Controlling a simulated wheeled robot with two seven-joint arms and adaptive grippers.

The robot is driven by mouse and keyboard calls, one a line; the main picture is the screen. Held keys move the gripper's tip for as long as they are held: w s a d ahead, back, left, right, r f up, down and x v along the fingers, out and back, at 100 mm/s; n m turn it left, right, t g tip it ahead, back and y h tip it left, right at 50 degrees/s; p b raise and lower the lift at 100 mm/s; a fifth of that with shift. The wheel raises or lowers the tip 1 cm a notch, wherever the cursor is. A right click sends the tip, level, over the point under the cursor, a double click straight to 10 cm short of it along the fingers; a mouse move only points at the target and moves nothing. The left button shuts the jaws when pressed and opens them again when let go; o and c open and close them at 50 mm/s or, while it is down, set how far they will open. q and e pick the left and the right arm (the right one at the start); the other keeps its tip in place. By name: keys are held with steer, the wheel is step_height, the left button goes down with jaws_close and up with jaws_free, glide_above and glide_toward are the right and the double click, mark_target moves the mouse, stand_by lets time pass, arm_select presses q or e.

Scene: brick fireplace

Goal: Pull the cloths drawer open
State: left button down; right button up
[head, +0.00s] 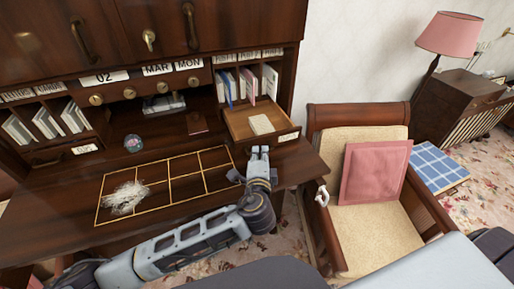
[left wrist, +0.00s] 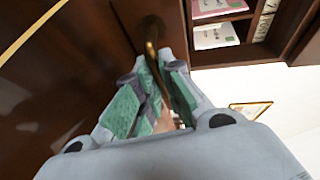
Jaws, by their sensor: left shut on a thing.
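A small wooden drawer (head: 236,124) at the right of the desk's hutch stands open. A cream folded item (head: 261,124) lies inside it, and a white label (head: 288,137) is on its front, too small to read. My left gripper (head: 259,154) is at the front of this drawer. In the left wrist view my left gripper (left wrist: 155,92) is shut on a brass handle (left wrist: 152,42) on a dark wood face. The gripper hides the handle in the head view. My right gripper is not in view.
The desktop (head: 60,190) has a gold grid (head: 172,183) with a pale tangle of strands (head: 125,197) on it. Booklets fill the pigeonholes above. A wooden armchair (head: 350,113) with a pink cushion (head: 375,172) stands close at the right.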

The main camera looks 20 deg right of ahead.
arm_select(q)
steer(key=shift+s, duration=0.25)
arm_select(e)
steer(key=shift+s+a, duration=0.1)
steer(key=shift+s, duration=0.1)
arm_select(q)
steer(key=c, duration=1.8)
jaws_free()
steer(key=shift+v, duration=6)
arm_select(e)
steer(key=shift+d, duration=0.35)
